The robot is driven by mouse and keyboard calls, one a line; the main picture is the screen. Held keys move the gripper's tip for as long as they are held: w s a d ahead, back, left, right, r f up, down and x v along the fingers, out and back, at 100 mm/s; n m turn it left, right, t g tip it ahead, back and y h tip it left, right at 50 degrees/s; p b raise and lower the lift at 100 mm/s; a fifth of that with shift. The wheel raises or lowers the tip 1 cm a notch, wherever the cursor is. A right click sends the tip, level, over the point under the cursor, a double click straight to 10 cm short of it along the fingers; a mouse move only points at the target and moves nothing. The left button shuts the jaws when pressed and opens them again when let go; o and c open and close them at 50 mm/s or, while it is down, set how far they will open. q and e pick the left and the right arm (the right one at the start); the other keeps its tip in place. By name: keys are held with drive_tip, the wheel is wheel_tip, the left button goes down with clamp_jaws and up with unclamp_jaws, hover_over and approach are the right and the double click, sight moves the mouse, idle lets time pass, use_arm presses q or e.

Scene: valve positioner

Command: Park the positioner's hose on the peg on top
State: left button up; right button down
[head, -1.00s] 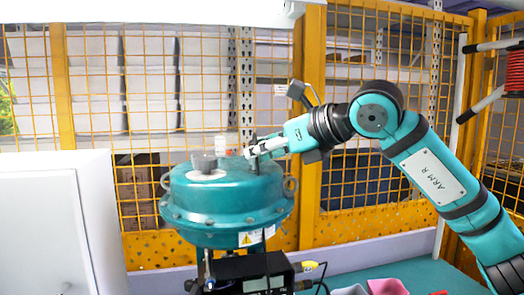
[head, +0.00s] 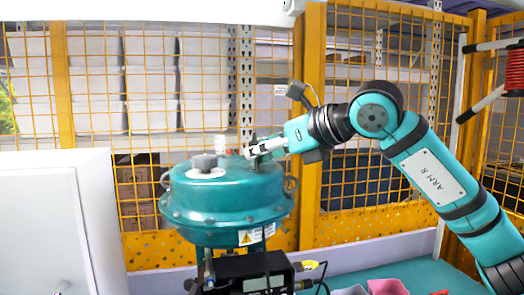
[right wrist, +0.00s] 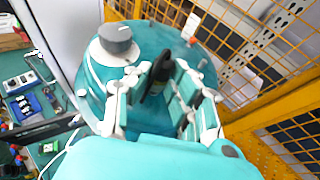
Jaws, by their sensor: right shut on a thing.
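The teal domed actuator (head: 225,210) stands at the middle of the head view. The black positioner box (head: 250,272) sits low on its front. A pale upright stub (head: 222,145) on top may be the peg; it also shows in the right wrist view (right wrist: 190,27). My right gripper (head: 257,151) is over the right part of the dome top, right of the stub. It is shut on the dark hose (right wrist: 157,76), seen between its fingers in the wrist view. Whether the hose touches the dome is unclear. My left gripper is not in view.
A grey knob (head: 205,162) stands on the dome, left of the stub. Lifting eyes (head: 290,185) stick out at the dome's rim. A yellow mesh fence (head: 310,120) is behind. A white cabinet (head: 55,220) is at left, and bins (head: 388,287) are at lower right.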

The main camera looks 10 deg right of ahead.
drive_tip(key=shift+f, duration=0.35)
drive_tip(key=c, duration=1.1)
unclamp_jaws()
